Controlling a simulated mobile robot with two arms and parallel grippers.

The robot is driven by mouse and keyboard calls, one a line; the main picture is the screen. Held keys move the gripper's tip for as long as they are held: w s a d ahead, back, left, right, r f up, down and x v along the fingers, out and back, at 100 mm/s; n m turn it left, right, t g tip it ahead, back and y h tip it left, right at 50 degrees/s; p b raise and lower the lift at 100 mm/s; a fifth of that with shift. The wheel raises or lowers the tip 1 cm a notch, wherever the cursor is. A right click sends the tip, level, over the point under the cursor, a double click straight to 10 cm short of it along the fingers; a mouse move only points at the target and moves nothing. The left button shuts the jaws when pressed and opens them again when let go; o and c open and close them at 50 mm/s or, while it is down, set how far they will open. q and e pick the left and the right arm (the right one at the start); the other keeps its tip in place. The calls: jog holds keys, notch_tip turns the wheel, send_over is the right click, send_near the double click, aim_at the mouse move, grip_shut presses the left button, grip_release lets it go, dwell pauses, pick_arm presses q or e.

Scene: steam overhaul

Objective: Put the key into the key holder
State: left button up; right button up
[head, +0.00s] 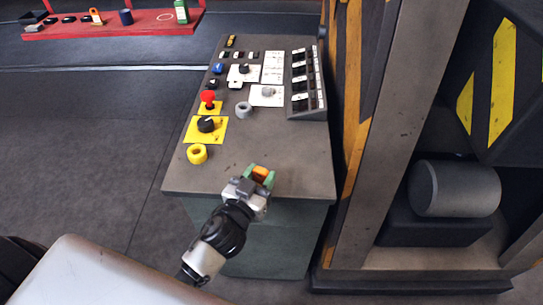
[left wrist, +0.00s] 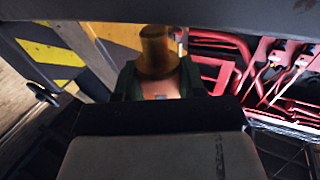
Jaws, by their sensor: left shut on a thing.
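My left gripper (head: 261,176) is shut on an orange-brown piece, which I take to be the key (head: 260,173). It is above the near edge of the grey control console. In the left wrist view the key (left wrist: 156,52) is a brass-coloured cylinder between the green fingertips (left wrist: 157,82). A yellow ring-shaped holder (head: 197,154) stands on the console's near left, to the left of the gripper and apart from it. A grey ring (head: 243,110) stands farther back. I cannot tell for certain which ring is the key holder. My right gripper is out of view.
The console (head: 290,170) carries a red button (head: 208,97), a black knob on a yellow plate (head: 206,124) and a raised switch panel (head: 306,82). A striped pillar (head: 370,110) stands close on the right. The console's near right top is clear.

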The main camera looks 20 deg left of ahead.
pick_arm(q)
jog(key=shift+w+d, duration=0.1)
jog(key=shift+w, duration=0.75)
jog(key=w, duration=0.1)
jog(key=w+p, duration=0.1)
jog(key=w, duration=0.1)
jog(key=shift+w+d+r, duration=0.15)
jog(key=shift+w+d, duration=0.05)
jog(key=shift+w, duration=0.1)
jog(key=shift+w+f, duration=0.2)
jog(key=shift+f, duration=0.3)
jog(key=shift+s, duration=0.1)
jog(key=shift+f, duration=0.15)
jog(key=o, duration=0.9)
jog(key=shift+o, duration=0.4)
